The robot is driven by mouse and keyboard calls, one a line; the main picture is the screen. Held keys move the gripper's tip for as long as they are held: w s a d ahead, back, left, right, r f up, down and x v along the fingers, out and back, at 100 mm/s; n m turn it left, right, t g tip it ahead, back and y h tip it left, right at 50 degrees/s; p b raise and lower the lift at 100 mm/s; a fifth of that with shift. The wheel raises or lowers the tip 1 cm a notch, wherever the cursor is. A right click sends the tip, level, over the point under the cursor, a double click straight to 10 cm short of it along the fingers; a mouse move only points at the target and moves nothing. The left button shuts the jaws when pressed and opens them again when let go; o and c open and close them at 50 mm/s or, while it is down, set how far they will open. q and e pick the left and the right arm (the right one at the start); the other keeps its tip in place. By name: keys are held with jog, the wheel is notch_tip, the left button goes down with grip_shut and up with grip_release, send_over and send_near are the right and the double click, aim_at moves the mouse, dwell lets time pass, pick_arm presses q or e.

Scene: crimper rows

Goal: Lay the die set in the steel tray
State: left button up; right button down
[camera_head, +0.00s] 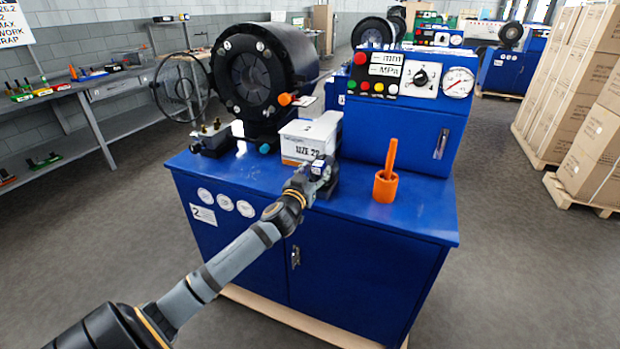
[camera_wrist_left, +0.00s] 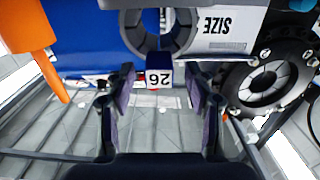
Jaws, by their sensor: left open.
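The die set (camera_wrist_left: 186,34) shows in the left wrist view as a grey ring with a dark block (camera_wrist_left: 158,62) labelled 26. In the head view it stands on the blue machine top, mostly hidden behind my left gripper (camera_head: 321,168). In the left wrist view my left gripper (camera_wrist_left: 160,95) is open, with its fingers on either side of the labelled block. A gap shows between block and fingers; contact cannot be told. I cannot make out a steel tray in either view. My right gripper is not in view.
A white-topped SIZE box (camera_head: 308,137) stands just behind the gripper. An orange holder with an upright handle (camera_head: 386,175) stands to the right. The black crimper head (camera_head: 262,75) rises at the back left. The machine top's front right (camera_head: 420,222) is clear.

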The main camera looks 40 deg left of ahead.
pick_arm(q)
jog(key=v, duration=1.1)
jog(key=shift+r, duration=0.1)
dwell(0.5)
